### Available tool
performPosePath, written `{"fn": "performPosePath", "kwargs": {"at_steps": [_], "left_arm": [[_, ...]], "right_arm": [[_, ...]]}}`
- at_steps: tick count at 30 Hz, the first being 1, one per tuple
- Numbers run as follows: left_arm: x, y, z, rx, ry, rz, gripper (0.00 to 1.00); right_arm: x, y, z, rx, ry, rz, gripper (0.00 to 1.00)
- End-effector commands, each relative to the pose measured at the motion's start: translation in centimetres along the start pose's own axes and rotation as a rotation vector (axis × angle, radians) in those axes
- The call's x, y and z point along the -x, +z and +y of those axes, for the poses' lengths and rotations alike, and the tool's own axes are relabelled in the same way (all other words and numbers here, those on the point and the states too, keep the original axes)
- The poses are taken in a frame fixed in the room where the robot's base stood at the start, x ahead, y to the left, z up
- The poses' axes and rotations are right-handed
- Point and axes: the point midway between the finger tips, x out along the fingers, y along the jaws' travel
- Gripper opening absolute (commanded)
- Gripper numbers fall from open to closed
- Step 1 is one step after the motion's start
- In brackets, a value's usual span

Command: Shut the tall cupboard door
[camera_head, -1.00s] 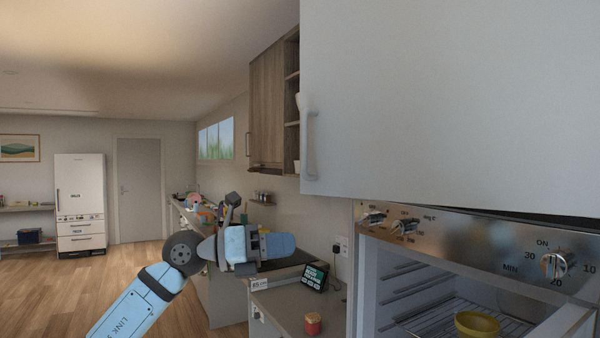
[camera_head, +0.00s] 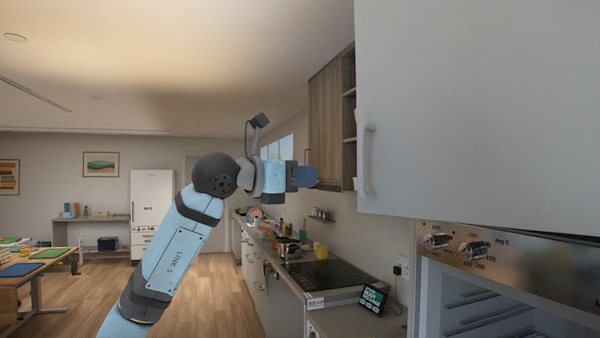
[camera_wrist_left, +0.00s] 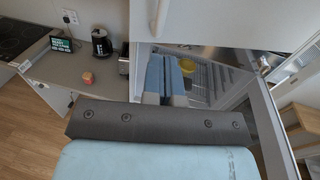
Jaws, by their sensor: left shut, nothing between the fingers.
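The tall cupboard door (camera_head: 480,110) is a large pale grey panel filling the upper right of the head view. Its vertical handle (camera_head: 367,160) is near its left edge. A dark gap shows under its lower edge at the right, so it looks ajar; how far cannot be told. In the left wrist view the door (camera_wrist_left: 230,20) and handle (camera_wrist_left: 160,15) show at the top. My left gripper (camera_head: 314,176) is shut and empty, left of the handle and apart from it in the picture. Its blue fingers (camera_wrist_left: 168,78) point toward the cupboard in the wrist view. My right gripper is not in view.
Below the door is an oven panel with knobs (camera_head: 470,249). A wooden wall cupboard (camera_head: 326,120) is beyond.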

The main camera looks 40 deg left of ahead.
Motion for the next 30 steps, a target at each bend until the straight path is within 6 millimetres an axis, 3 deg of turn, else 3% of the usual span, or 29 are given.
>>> {"fn": "performPosePath", "kwargs": {"at_steps": [9,15,21,30], "left_arm": [[-5.9,0.3,-0.1,0.003,-0.003,0.001,0.0],[-8.8,0.2,-0.1,0.002,-0.003,0.001,0.0],[-10.1,0.1,-0.1,0.0,-0.002,0.0,0.0],[-10.2,0.0,-0.1,0.0,-0.001,0.0,0.0]], "right_arm": [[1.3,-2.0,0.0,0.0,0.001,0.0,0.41],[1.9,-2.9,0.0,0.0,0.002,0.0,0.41],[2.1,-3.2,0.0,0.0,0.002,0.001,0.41],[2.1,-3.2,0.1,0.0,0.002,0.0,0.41]]}}
